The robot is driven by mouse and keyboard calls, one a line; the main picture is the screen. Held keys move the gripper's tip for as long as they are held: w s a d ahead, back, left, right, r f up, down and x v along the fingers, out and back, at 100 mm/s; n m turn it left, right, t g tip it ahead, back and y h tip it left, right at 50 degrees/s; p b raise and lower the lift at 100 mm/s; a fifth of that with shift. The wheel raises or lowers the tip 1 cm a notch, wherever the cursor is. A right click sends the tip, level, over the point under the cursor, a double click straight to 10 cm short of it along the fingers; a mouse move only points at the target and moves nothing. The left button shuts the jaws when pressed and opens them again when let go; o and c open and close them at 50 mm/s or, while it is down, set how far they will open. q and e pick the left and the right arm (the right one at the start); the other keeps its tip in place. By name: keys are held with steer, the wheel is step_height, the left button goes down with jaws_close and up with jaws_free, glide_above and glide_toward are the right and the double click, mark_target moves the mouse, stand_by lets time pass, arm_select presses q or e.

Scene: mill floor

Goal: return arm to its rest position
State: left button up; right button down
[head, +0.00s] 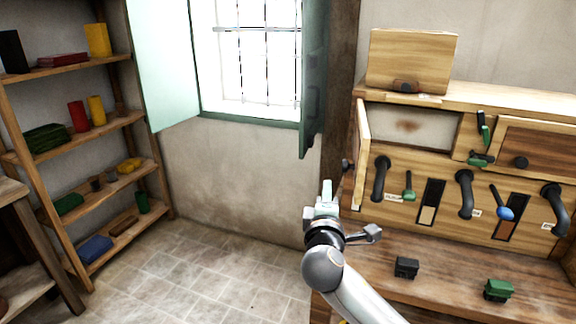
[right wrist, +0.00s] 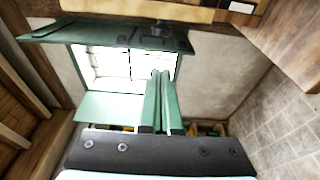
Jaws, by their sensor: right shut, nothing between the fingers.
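My right arm comes in from the bottom of the head view. Its gripper (head: 326,188) points up and away, in front of the left end of the wooden cabinet (head: 480,98), and holds nothing. In the right wrist view the two fingers (right wrist: 161,85) lie close together, shut and empty, in front of the bright window (right wrist: 110,68). My left arm and gripper are in neither view.
The wooden panel carries dark handles (head: 380,178), a green lever (head: 408,188) and a blue-knobbed lever (head: 505,213). A black block (head: 406,267) and a green block (head: 498,289) sit on the bench. Shelves (head: 70,70) stand left; tiled floor (head: 215,270) between is clear.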

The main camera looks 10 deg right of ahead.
steer(key=s+a+f+m+g+y, duration=0.1)
steer(key=s+a+f+g+y, duration=0.2)
steer(key=f, duration=0.9)
steer(key=s+a+f+m+g+y, duration=0.1)
steer(key=s+f+m+y, duration=0.15)
steer(key=s+f, duration=0.6)
steer(key=s+f+m+g+y, duration=0.3)
steer(key=s+f+m, duration=0.5)
steer(key=s+f, duration=1)
steer(key=shift+s+a+f+y, duration=0.15)
steer(key=shift+s+a+y, duration=0.25)
steer(key=shift+s, duration=0.45)
